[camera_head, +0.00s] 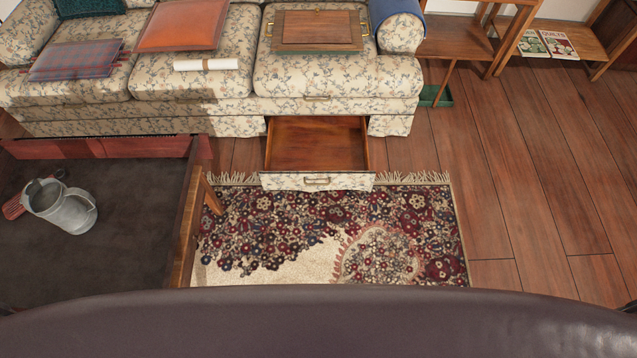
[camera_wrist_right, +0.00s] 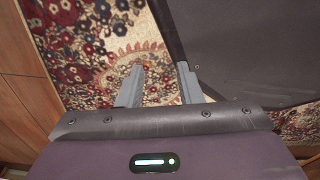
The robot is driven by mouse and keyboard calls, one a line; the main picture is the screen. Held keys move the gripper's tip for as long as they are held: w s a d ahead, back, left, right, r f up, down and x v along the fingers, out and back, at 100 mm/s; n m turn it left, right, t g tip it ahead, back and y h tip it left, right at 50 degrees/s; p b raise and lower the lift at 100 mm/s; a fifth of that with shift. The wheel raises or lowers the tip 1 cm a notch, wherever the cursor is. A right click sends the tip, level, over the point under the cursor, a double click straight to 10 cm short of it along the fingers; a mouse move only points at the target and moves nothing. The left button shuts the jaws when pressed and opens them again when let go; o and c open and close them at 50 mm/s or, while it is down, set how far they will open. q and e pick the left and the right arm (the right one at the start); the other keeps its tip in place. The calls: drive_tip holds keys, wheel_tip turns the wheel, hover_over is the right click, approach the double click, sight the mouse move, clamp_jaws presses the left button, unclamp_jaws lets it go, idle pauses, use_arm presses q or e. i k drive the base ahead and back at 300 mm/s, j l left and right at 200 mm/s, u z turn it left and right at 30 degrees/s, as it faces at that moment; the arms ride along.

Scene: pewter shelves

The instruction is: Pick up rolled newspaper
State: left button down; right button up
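A white paper roll with a narrow brown band (camera_head: 205,64), which looks like the rolled newspaper, lies on the middle seat of the floral sofa (camera_head: 200,88). It lies just in front of an orange cushion (camera_head: 183,25) in the head view. My right gripper (camera_wrist_right: 159,76) shows in the right wrist view with its two grey fingers apart and nothing between them. It is above the patterned rug, and the roll is not in that view. My left gripper is not in view.
An open drawer (camera_head: 318,181) juts from the sofa's base over the rug (camera_head: 425,230). A low dark-topped table (camera_head: 100,250) with a metal pitcher (camera_head: 62,205) stands at left. A wooden tray (camera_head: 315,30) lies on the right seat. Wooden floor at right is clear.

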sight(204, 64)
drive_tip(key=i+l, duration=0.1)
drive_tip(key=i+l+u, duration=0.25)
drive_tip(key=i+u, duration=0.15)
drive_tip(key=i+l+u, duration=0.35)
drive_tip(key=i+l, duration=0.1)
